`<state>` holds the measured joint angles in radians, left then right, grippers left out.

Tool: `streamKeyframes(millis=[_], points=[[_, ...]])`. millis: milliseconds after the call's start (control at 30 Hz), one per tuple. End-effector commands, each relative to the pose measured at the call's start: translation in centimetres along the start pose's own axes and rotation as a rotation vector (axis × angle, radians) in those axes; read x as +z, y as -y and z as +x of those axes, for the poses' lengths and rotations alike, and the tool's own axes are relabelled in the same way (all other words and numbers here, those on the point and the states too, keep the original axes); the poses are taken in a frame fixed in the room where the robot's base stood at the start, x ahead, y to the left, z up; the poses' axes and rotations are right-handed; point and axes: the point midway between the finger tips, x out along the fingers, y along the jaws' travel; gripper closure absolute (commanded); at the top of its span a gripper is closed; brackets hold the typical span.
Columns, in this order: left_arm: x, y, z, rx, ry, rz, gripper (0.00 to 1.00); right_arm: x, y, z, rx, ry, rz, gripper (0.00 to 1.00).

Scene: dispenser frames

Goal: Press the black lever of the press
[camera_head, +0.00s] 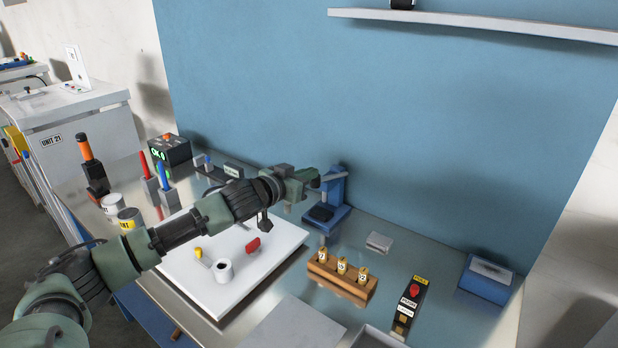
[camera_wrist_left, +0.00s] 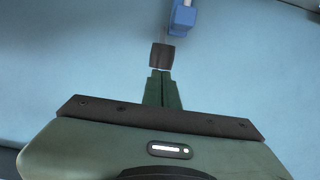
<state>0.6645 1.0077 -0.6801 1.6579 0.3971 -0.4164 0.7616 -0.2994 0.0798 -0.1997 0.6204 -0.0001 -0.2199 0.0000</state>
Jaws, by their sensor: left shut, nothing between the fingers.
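The blue press (camera_head: 338,190) stands at the back of the bench, against the blue wall, with a dark plate at its foot. A corner of it shows at the top of the left wrist view (camera_wrist_left: 183,17). The black lever grip (camera_wrist_left: 162,55) sits on a thin rod in front of the press. In the head view my gripper hides that grip. My left gripper (camera_head: 312,174) is shut and empty, its fingers (camera_wrist_left: 162,88) pointing at the lever grip. The tips are close to the grip; I cannot tell whether they touch. My right gripper is not in view.
A white board (camera_head: 190,275) with a white cup (camera_head: 222,270) lies below my arm. A wooden rack (camera_head: 340,280) with several small bottles stands in front of the press. A red-button box (camera_head: 410,300) and a blue box (camera_head: 487,278) are at right. A shelf (camera_head: 470,22) hangs above.

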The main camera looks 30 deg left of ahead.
Motion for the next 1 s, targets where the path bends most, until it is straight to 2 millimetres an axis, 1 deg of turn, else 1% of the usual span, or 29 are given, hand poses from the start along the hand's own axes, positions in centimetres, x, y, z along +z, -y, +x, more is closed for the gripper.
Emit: streamKeyframes(millis=[33,300,400,467,600,800,1000], points=[[1.5,-0.1,0.2,0.001,-0.012,-0.002,1.00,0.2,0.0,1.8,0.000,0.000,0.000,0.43],[4.7,-0.1,0.2,0.001,-0.132,-0.004,1.00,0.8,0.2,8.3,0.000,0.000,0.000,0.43],[5.5,-0.1,0.2,0.001,-0.186,-0.005,1.00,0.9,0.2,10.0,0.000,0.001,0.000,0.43],[5.8,-0.1,0.2,0.001,-0.205,-0.002,1.00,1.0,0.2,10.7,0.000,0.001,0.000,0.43],[7.1,-0.1,0.3,0.001,-0.200,-0.001,1.00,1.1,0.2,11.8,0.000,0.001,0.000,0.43],[9.7,0.0,0.8,0.000,-0.196,-0.003,1.00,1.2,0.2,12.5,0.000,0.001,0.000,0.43],[11.4,0.0,1.3,0.000,-0.196,-0.001,1.00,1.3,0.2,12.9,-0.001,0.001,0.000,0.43]])
